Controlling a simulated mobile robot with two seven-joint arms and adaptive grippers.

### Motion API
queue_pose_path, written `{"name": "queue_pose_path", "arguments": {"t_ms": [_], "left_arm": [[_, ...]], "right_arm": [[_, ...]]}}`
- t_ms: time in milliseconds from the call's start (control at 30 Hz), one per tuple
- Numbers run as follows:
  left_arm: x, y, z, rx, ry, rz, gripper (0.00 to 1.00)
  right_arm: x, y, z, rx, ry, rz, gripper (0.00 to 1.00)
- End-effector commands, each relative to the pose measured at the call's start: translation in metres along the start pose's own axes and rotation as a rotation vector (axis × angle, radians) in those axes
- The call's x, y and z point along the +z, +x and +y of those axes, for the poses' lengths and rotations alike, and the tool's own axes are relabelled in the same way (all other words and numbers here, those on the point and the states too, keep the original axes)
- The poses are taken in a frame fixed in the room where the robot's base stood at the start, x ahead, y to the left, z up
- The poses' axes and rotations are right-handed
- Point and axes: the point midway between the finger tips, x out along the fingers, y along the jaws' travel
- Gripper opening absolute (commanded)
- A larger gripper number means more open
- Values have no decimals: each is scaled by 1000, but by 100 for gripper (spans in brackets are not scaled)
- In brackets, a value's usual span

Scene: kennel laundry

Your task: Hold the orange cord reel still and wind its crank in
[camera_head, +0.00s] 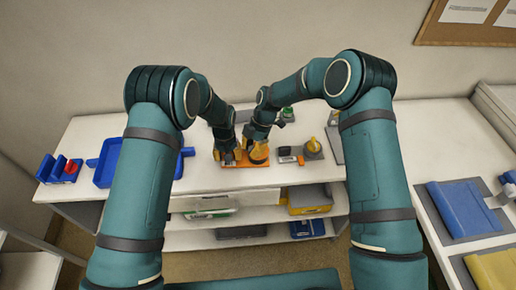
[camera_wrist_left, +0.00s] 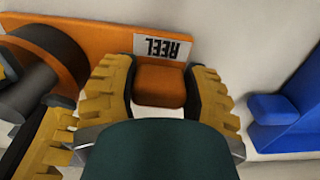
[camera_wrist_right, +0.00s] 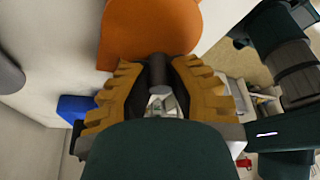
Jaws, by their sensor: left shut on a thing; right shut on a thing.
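The orange cord reel (camera_head: 250,164) stands on the white table, between my two grippers. In the left wrist view its orange base (camera_wrist_left: 100,38) carries a label reading REEL, and its dark drum (camera_wrist_left: 48,75) is at the left. My left gripper (camera_wrist_left: 160,72) is shut on an orange block (camera_wrist_left: 160,87) of the reel. My right gripper (camera_wrist_right: 159,76) is shut on a dark round crank handle (camera_wrist_right: 158,72), beside the reel's orange disc (camera_wrist_right: 150,30). In the head view the grippers hide much of the reel.
A blue tray (camera_head: 106,172) and a blue bin (camera_head: 46,168) with a red item are at the left. A yellow item (camera_head: 313,148) on a grey base and a small dark box (camera_head: 285,151) stand right of the reel. Shelves with boxes are below.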

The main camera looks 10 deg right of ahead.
Motion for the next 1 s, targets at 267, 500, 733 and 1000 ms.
{"name": "queue_pose_path", "arguments": {"t_ms": [267,500,733,1000], "left_arm": [[-1,-1,1,1,0,2,4],[0,-1,1,2,1,2,5],[0,-1,1,2,1,2,4],[0,-1,2,2,2,1,5]], "right_arm": [[0,0,1,11,29,0,0],[1,0,3,52,127,0,0],[1,0,8,113,273,-1,0],[3,-1,13,186,450,-1,0]]}}
